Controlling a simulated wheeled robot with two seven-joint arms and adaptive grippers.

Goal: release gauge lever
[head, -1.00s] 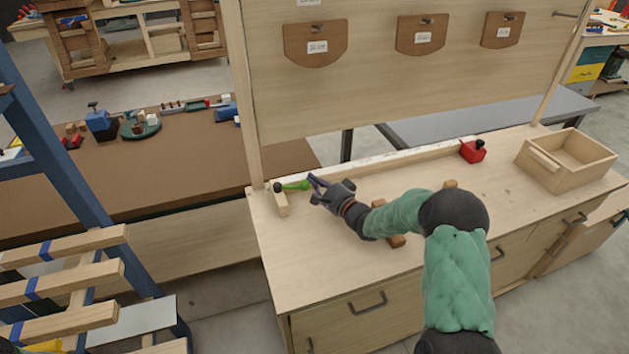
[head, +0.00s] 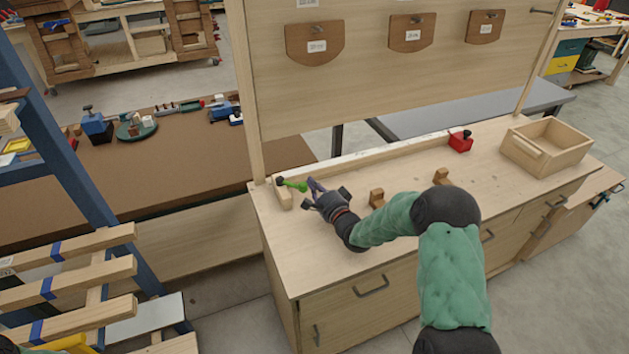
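The gauge lever (head: 293,185) is bright green, with a dark knob at its left end. It sits at a small pale wooden block (head: 283,197) at the left end of the workbench. My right gripper (head: 309,194) is just to the right of the lever's right tip. Its dark fingers look spread, with nothing seen between them. A small gap or light contact with the lever tip cannot be told apart. My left gripper is out of view.
The workbench (head: 290,250) has a pale fence along its back, with a red stop block (head: 460,142) toward the right. Two small brown wooden blocks (head: 377,197) stand near my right forearm. An open wooden box (head: 548,145) sits at the right end. The front left top is clear.

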